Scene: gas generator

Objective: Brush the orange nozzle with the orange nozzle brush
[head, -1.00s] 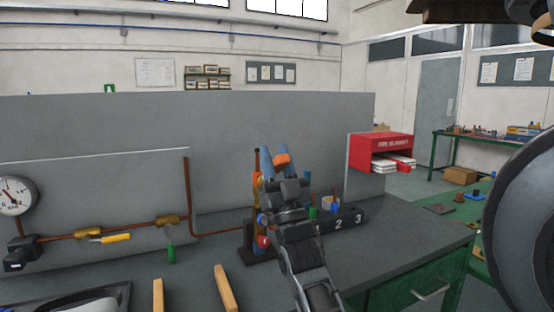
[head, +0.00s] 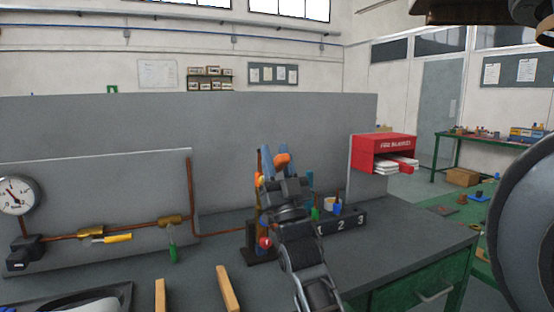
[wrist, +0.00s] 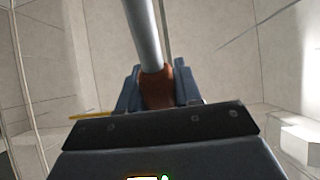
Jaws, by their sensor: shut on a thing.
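My gripper (head: 276,158) is raised above the bench with its blue-grey fingers pointing up. It is shut on an orange piece (head: 282,159), which looks like the handle of the orange nozzle brush. In the wrist view a brown-orange handle (wrist: 157,88) sits between the fingers, with a grey rod (wrist: 143,30) running up from it; its far end is out of frame. A dark stand (head: 262,255) just left of my arm carries coloured parts. Its orange part (head: 259,180), likely the orange nozzle, is beside my gripper, partly hidden; contact cannot be told.
A black block (head: 345,222) numbered 1 to 3 holds small coloured items right of my arm. A pipe panel (head: 90,190) with a gauge (head: 15,195) stands left. A grey partition (head: 130,125) rises behind. A red box (head: 385,146) is at the right.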

